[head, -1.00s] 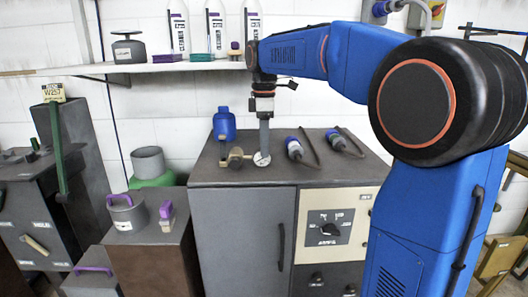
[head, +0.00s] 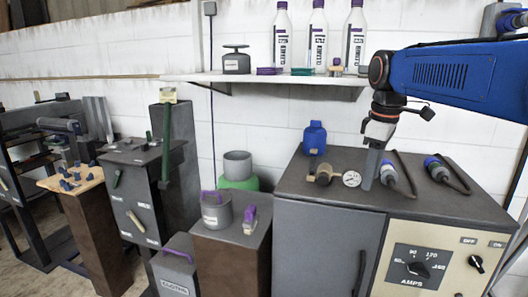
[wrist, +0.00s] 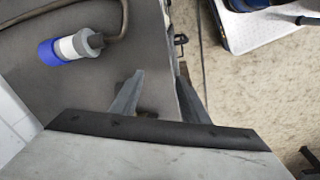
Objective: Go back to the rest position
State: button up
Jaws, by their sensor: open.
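My gripper (head: 371,168) hangs pointing down from my blue arm at the right of the head view. It is above or in front of the top of the grey cabinet (head: 330,235), beside a round white gauge (head: 351,179). In the wrist view my gripper (wrist: 158,98) shows two grey fingers spread apart with nothing held between them. The cabinet top lies below them. A blue and white plug (wrist: 70,47) with a cable lies on it at upper left. In the head view I cannot tell the exact gap between the fingertips and the cabinet top.
A brass valve piece (head: 323,175), a blue bottle (head: 314,138) and two blue plugs with cables stand or lie on the cabinet. A shelf (head: 200,78) with several bottles runs behind. Grey blocks with a purple-handled pot (head: 216,211) stand at left.

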jog(key=s+d+f+m+t, duration=0.1)
jog(key=s+f+m+t, duration=0.2)
jog(key=s+f+m, duration=0.7)
jog(key=s+f, duration=0.9)
jog(key=s, duration=0.3)
jog(key=shift+s+f, duration=0.25)
jog(key=shift+f, duration=0.15)
